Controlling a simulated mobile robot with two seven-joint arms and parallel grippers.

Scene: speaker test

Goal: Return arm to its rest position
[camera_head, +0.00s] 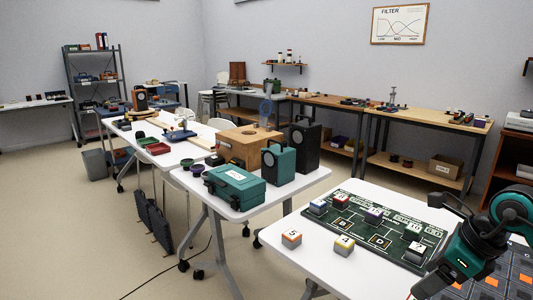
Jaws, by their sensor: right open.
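My right arm (466,252), teal and black, comes in from the right edge over the front right of the near white table (300,240). It is bent, and its right gripper (450,203) is open, with dark fingers that look empty. The arm hides the right end of a dark green board (350,237). On the board stand several blocks with coloured tops. Block 5 (291,239) and block 4 (344,245) sit on the white tabletop at the board's front left. My left gripper is not in view.
A dark grid mat with orange squares (525,279) lies at the lower right, beside my arm. On another white table stand a teal case (236,186), a teal speaker (279,163) and a black speaker (305,146).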

